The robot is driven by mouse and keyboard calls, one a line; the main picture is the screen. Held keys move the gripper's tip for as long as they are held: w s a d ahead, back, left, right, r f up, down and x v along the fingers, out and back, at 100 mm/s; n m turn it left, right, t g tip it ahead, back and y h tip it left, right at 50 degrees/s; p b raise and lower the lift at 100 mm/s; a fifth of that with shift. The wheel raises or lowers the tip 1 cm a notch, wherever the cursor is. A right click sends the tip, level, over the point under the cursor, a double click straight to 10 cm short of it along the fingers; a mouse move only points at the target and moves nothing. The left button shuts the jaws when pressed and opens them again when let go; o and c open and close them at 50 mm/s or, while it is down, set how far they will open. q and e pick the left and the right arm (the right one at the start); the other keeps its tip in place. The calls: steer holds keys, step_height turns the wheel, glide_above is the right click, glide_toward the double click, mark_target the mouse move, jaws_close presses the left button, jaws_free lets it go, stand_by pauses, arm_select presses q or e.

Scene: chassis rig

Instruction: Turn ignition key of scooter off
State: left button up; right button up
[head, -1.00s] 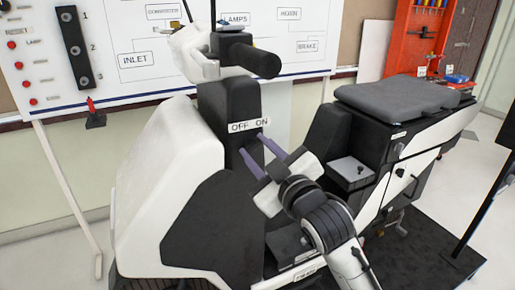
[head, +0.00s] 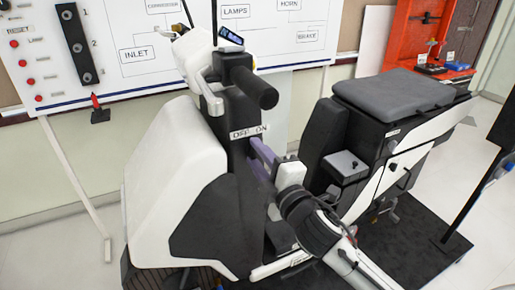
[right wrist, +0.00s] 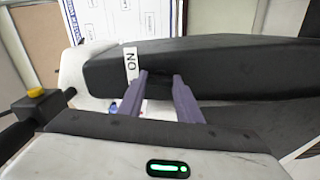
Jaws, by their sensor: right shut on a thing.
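The scooter (head: 180,165) is white and black and stands with its steering column (head: 226,125) in the middle of the head view. A white label (head: 249,131) on the column reads OFF and ON, and its ON part (right wrist: 131,64) shows in the right wrist view. My right gripper (head: 258,152) is at the column just below this label, its purple fingers against the dark face. The fingertips (right wrist: 161,76) also show in the right wrist view. My left gripper is not in view.
The black handlebar grip (head: 255,89) juts out above my right gripper. The scooter's grey seat (head: 395,92) is to the right. A labelled whiteboard (head: 140,40) stands behind, and a red tool rack (head: 425,35) is at the back right. A dark post (head: 475,205) stands at the right.

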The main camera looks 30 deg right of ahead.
steer(key=shift+n, duration=1)
steer(key=o, duration=1)
steer(key=shift+o, duration=0.2)
steer(key=s+b, duration=0.1)
steer(key=s, duration=0.9)
steer(key=shift+s+a, duration=0.15)
steer(key=shift+a, duration=0.15)
